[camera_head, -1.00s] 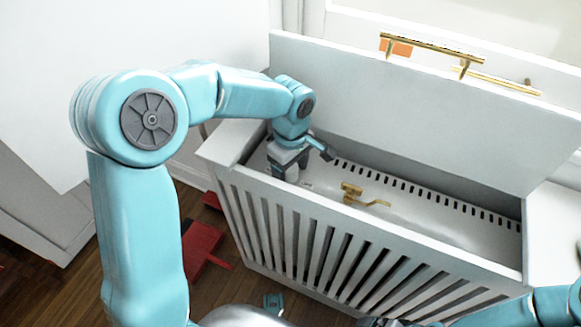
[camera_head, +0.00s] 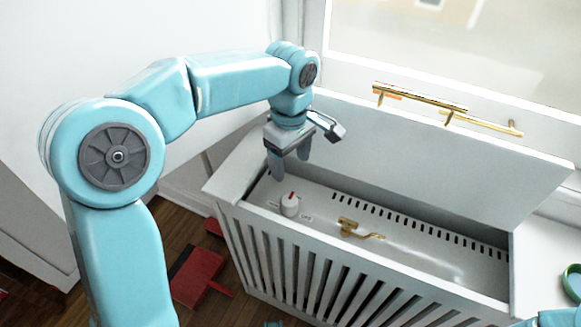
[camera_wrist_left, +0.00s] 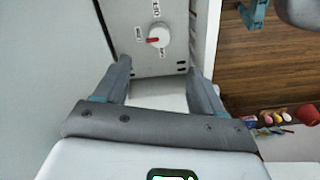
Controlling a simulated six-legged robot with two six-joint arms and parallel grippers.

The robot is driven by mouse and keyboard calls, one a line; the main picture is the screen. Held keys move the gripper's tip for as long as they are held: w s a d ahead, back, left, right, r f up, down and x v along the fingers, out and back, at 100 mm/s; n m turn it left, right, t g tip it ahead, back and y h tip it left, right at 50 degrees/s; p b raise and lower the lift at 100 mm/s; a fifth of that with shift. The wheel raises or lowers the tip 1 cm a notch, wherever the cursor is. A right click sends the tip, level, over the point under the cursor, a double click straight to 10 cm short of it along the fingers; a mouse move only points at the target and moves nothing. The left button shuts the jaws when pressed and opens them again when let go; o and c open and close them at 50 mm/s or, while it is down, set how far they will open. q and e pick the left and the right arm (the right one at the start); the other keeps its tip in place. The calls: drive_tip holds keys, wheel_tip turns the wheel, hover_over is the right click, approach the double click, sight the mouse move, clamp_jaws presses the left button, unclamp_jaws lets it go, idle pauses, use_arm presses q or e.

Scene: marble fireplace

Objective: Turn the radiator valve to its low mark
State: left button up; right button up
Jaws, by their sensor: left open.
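The radiator valve (camera_head: 290,204) is a white round knob with a red pointer, inside the open radiator cover at its left end. It also shows in the left wrist view (camera_wrist_left: 159,34), where its red pointer is toward the left. Small printed labels surround it, too small to read surely. My left gripper (camera_head: 289,166) is open and empty, above the knob and apart from it. In the left wrist view its two fingers (camera_wrist_left: 160,72) are spread, with the knob beyond the tips. My right gripper is out of view; only a bit of that arm shows at bottom right.
The white slatted radiator cover (camera_head: 262,243) has its lid (camera_head: 430,160) raised behind. A brass lever (camera_head: 358,230) sits inside, right of the knob. Brass handles (camera_head: 420,97) stand behind the lid. A red object (camera_head: 200,278) lies on the wood floor.

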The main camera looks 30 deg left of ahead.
sight(289, 201)
use_arm(q)
drive_tip(key=shift+r, duration=0.2)
drive_tip(key=f+m, duration=0.4)
drive_tip(key=f, duration=0.1)
drive_tip(key=f+m, duration=0.5)
drive_tip(key=f+m+b, duration=0.1)
drive_tip(key=f+m, duration=0.3)
drive_tip(key=f, duration=0.1)
drive_tip(key=shift+s+a+f+m, duration=0.2)
drive_tip(key=shift+f+m, duration=0.1)
drive_tip(key=shift+f, duration=0.1)
